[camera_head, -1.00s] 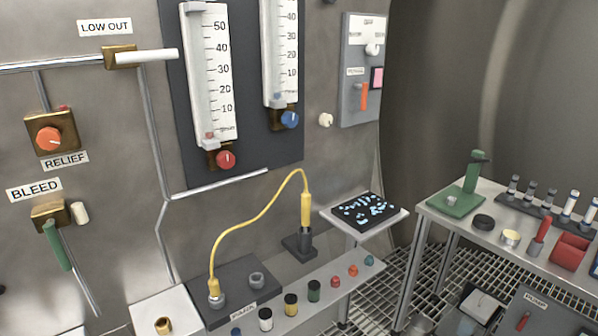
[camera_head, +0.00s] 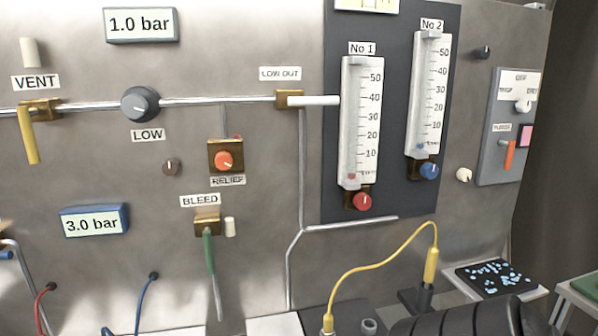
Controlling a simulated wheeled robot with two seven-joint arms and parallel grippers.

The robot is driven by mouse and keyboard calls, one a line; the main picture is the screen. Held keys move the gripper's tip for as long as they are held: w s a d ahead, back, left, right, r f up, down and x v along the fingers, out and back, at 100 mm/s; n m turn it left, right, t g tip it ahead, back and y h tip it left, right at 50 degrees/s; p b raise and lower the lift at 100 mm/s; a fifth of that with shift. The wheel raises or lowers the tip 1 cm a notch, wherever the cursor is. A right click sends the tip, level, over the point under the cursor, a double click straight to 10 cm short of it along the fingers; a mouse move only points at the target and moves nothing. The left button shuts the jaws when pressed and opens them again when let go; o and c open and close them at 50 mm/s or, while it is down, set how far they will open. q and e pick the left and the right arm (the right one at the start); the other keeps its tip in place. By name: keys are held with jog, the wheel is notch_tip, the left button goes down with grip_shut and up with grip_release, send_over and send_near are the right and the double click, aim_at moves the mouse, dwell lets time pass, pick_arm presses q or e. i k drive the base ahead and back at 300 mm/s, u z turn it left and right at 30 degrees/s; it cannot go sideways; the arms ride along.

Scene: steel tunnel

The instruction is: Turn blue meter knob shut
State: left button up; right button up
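The blue meter knob (camera_head: 429,170) sits at the foot of the No 2 flow meter (camera_head: 428,95), on the dark panel at the right. A small blue float shows low in that meter's tube, near the bottom of the scale. The red knob (camera_head: 362,201) sits at the foot of the No 1 meter (camera_head: 361,120), to the left and a little lower. A black ribbed part at the bottom right looks like one of my arms. Neither gripper shows, so I cannot see their fingers.
A white-handled LOW OUT valve (camera_head: 312,100) juts out left of the No 1 meter. A cream knob (camera_head: 464,174) and a grey switch box (camera_head: 508,128) are right of the meters. A yellow cable (camera_head: 385,252) arches below them. A small tray (camera_head: 495,279) stands at the lower right.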

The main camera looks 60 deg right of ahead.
aim_at(429, 171)
jog(key=u, duration=1)
jog(key=k, duration=0.8)
jog(key=z, duration=1.65)
